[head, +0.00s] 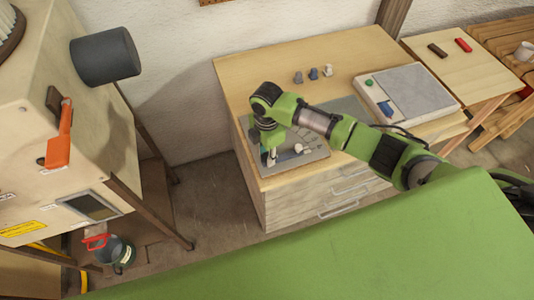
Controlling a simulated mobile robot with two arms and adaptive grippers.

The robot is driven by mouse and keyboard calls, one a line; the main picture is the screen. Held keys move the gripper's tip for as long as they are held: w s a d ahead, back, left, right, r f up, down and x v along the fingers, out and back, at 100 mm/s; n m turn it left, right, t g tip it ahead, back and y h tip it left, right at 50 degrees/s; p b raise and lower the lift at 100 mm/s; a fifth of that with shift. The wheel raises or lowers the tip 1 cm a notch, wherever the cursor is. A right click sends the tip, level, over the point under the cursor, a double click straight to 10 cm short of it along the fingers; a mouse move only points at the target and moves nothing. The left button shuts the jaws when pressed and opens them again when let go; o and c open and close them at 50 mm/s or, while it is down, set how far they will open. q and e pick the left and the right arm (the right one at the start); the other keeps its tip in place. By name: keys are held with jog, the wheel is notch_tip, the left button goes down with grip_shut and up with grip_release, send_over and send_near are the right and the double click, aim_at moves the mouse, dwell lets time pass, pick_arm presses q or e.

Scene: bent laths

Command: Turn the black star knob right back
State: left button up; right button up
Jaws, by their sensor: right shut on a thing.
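My right arm comes in from the right and reaches over the wooden drawer cabinet. My right gripper (271,157) points down at the left part of a grey plate (314,155) on the cabinet top. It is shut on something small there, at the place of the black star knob. The gripper hides the knob almost wholly, so its turn angle cannot be read. A pale round part (299,148) and a light lever-like piece lie just right of the fingers. My left gripper is not in view.
A white device with a grey panel (415,91) sits at right. A beige machine with an orange handle (60,137) stands at left.

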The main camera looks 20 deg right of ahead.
jog(key=shift+n, duration=1.6)
jog(key=o, duration=1.1)
notch_tip(320, 180, up, 12)
jog(key=shift+r, duration=0.1)
